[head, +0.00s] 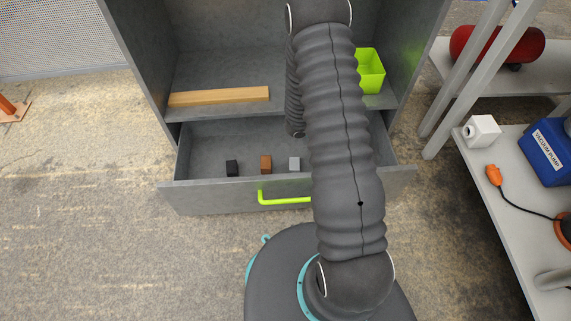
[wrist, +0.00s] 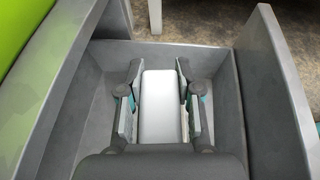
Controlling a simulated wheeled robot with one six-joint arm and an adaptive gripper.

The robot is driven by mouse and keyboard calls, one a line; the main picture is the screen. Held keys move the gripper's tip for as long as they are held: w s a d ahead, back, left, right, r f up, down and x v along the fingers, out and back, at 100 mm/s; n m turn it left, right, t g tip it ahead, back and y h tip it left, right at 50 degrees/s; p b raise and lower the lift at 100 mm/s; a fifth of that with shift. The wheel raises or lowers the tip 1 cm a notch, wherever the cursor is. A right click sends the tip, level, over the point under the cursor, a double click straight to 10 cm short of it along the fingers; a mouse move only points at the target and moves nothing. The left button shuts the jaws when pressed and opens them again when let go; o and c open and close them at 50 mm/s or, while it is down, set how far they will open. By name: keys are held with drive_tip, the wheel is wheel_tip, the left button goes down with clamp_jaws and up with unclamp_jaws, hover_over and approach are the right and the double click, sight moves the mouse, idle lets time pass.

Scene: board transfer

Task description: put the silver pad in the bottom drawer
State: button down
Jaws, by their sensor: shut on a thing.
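The silver pad (wrist: 157,112), a pale smooth flat piece, is between the two fingers of my gripper (wrist: 157,95) in the wrist view. The fingers are shut on its sides. Grey drawer walls surround it in that view; whether it touches the drawer floor I cannot tell. The bottom drawer (head: 215,196) is pulled open in the head view, with a lime-green handle (head: 284,199) on its front. My arm hides my gripper and the pad in the head view.
A black block (head: 232,168), a brown block (head: 265,164) and a light grey block (head: 295,164) sit in the drawer behind its front. On the shelf above are a wooden board (head: 219,97) and a lime-green bin (head: 371,72). A loaded rack (head: 490,190) stands at right.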

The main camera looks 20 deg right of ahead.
drive_tip(key=shift+m+g, duration=0.7)
drive_tip(key=shift+g, duration=0.1)
drive_tip(key=s+f+b, duration=0.1)
drive_tip(key=f, duration=0.4)
drive_tip(key=f+b, duration=0.1)
drive_tip(key=f, duration=0.5)
drive_tip(key=s+d+f+b, duration=0.1)
drive_tip(key=f, duration=0.5)
drive_tip(key=shift+s+f+b, duration=0.15)
drive_tip(key=shift+s+b, duration=0.15)
drive_tip(key=shift+b, duration=0.1)
drive_tip(key=shift+a+f, duration=0.1)
drive_tip(key=shift+f, duration=0.1)
drive_tip(key=c, duration=0.8)
unclamp_jaws()
drive_tip(key=shift+y, duration=0.3)
drive_tip(key=shift+r, duration=0.1)
